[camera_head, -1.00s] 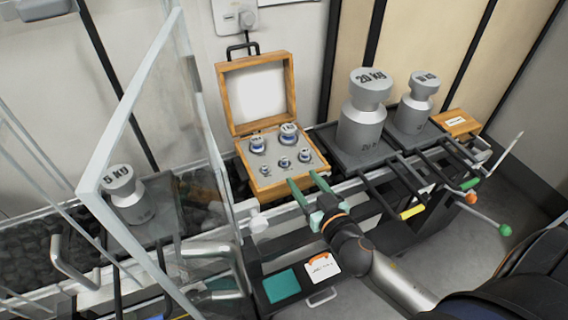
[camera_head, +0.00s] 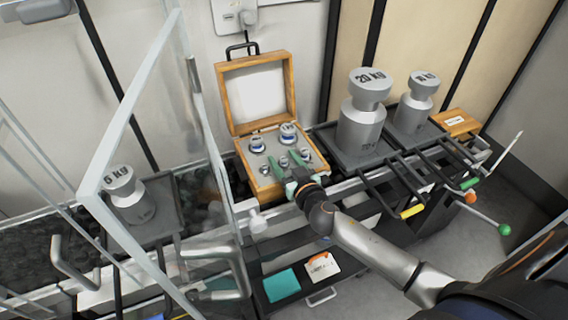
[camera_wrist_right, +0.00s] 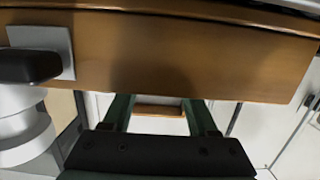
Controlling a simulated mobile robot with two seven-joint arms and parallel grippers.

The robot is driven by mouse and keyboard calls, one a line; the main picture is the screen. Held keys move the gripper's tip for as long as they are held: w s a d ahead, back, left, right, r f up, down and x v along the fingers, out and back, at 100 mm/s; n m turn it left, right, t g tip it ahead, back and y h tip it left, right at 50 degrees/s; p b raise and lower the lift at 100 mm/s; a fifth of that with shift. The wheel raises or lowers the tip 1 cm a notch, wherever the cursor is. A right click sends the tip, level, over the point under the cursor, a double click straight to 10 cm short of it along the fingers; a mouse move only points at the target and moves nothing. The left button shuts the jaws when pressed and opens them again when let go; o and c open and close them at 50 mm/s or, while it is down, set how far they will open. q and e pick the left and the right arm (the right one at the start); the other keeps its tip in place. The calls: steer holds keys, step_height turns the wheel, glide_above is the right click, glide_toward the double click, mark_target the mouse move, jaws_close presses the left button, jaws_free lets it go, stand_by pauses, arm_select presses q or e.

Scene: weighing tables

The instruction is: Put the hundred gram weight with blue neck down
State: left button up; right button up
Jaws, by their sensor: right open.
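The open wooden weight box (camera_head: 262,190) holds several small silver weights. Two larger ones with blue necks stand at the back, one at back left (camera_head: 256,144) and one at back right (camera_head: 288,134). Smaller weights are in the front row, one of them at the middle (camera_head: 284,161). Their markings are too small to read, so I cannot tell which is the hundred gram one. My right gripper (camera_head: 284,159) is open over the front row, its green fingers on either side of the middle small weight. In the right wrist view the fingers (camera_wrist_right: 160,110) are apart with no weight visible between them. My left gripper is not seen.
A 20 kg weight (camera_head: 360,130) and another large weight (camera_head: 412,115) stand on the dark platform to the right. A large weight (camera_head: 130,200) stands behind the glass panel (camera_head: 100,165) at left. A teal pad (camera_head: 281,285) and a card (camera_head: 321,266) lie below.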

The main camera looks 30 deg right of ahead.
steer(key=shift+w, duration=0.1)
jaws_close()
stand_by(0.5)
